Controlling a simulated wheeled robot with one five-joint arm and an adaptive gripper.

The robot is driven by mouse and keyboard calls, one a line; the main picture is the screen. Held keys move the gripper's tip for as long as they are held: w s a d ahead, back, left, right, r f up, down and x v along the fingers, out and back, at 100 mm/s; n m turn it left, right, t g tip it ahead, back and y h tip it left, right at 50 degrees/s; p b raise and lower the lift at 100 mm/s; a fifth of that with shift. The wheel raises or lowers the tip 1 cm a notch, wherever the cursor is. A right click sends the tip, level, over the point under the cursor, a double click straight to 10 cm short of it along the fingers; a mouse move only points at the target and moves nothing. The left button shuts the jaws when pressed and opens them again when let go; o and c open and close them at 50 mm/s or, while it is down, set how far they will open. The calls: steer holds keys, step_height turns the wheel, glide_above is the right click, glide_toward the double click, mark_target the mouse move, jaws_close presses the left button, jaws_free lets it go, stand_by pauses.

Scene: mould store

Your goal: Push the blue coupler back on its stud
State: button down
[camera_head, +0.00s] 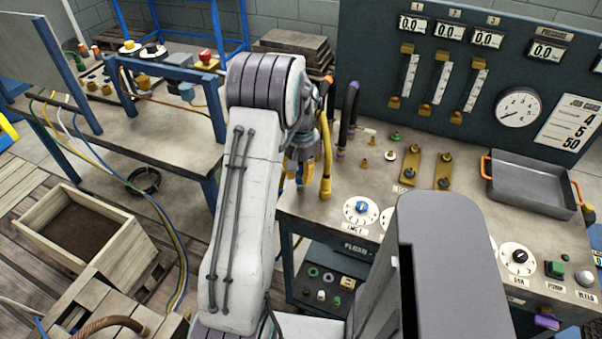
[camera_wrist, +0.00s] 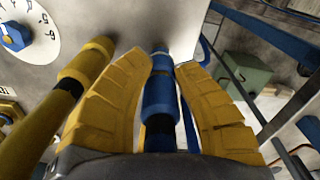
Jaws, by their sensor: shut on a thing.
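The blue coupler (camera_wrist: 158,98) is between the two yellow fingers of my gripper (camera_wrist: 156,62) in the wrist view. The fingers are shut on its sides. A narrower blue and grey part shows at its far end, close to the bench surface. I cannot tell whether the coupler is fully seated, and its stud is not clearly visible. In the head view my gripper (camera_head: 298,172) is mostly hidden behind my arm, low over the left part of the bench (camera_head: 330,207).
A yellow coupler and hose (camera_wrist: 80,70) stand close left of my gripper. A dark hose with a purple end (camera_head: 348,115) is to its right in the head view. A blue-knobbed dial (camera_head: 361,209) is in front. Brass fittings (camera_head: 411,167) and a grey tray (camera_head: 530,183) lie farther right.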

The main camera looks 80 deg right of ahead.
steer(key=shift+f+b, duration=1.15)
steer(key=shift+f, duration=0.15)
stand_by(2.7)
steer(key=c, duration=1)
jaws_free()
step_height(320, 180, up, 12)
steer(key=shift+w, duration=0.1)
stand_by(0.4)
